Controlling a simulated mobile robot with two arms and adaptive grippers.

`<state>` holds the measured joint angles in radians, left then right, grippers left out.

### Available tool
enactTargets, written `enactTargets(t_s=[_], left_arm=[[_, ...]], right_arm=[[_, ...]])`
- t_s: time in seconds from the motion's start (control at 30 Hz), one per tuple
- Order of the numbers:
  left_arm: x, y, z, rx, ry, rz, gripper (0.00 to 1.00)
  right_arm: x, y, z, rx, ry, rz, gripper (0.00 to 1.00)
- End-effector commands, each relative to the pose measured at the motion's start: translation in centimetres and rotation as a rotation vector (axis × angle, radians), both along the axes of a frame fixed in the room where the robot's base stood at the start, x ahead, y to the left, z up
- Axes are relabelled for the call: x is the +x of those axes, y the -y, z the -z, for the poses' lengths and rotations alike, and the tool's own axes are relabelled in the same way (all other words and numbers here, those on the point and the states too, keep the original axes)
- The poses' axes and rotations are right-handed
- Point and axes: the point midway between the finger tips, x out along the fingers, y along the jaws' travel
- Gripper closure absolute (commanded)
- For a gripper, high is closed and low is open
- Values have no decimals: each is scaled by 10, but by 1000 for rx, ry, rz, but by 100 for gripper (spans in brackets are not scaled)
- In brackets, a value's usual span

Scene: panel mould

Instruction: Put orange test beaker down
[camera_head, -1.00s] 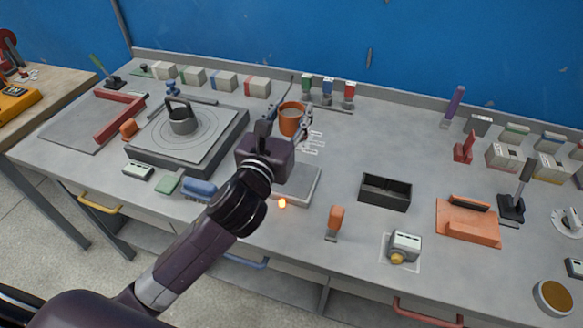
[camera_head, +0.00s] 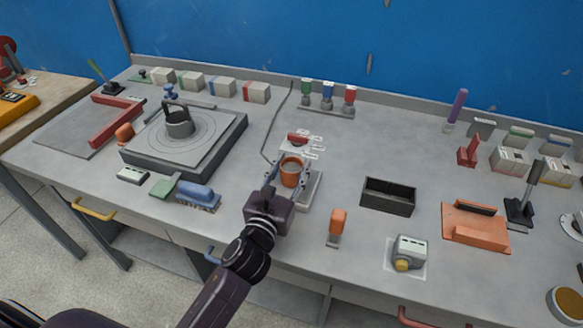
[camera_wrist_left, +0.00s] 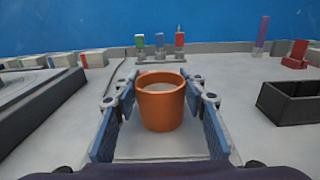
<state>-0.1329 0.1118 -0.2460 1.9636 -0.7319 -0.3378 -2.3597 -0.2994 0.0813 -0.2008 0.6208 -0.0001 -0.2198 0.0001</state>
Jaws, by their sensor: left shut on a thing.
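The orange beaker (camera_head: 292,173) is upright between the two fingers of my left gripper (camera_head: 287,178), which is shut on it. In the left wrist view, the beaker (camera_wrist_left: 160,103) stands between the blue-padded fingers (camera_wrist_left: 160,112), and its inside looks pale. The beaker is over or on a light grey plate (camera_head: 312,190) near the front of the bench. I cannot tell whether its base touches the plate. My gripper body hides the plate's near left part. My right gripper is not in view.
A black open box (camera_head: 388,197) and an orange-handled tool (camera_head: 337,226) stand to the right. A dark square unit with a grey pot (camera_head: 178,122) is at the left. A blue brush (camera_head: 198,196) lies in front of it. A red-topped item (camera_head: 297,138) sits behind the beaker.

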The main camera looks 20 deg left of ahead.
Motion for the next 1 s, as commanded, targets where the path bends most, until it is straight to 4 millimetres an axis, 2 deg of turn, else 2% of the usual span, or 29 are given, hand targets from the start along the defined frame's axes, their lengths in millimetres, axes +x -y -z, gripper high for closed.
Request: enactTargets(t_s=[0.27, 0.3, 0.43, 0.77, 0.87, 1.0], left_arm=[[0, 0, 1, 0, 3, 0, 94], [0, 0, 2, 0, 1, 0, 58], [0, 0, 1, 0, 1, 0, 44], [0, 0, -3, 0, 1, 0, 44], [-9, -1, 0, 1, -1, 0, 44], [-34, -1, 1, 2, -2, 0, 44]], right_arm=[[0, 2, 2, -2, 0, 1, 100], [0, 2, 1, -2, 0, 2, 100], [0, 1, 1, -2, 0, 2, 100], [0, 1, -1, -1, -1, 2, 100], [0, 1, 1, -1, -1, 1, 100], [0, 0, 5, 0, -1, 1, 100]])
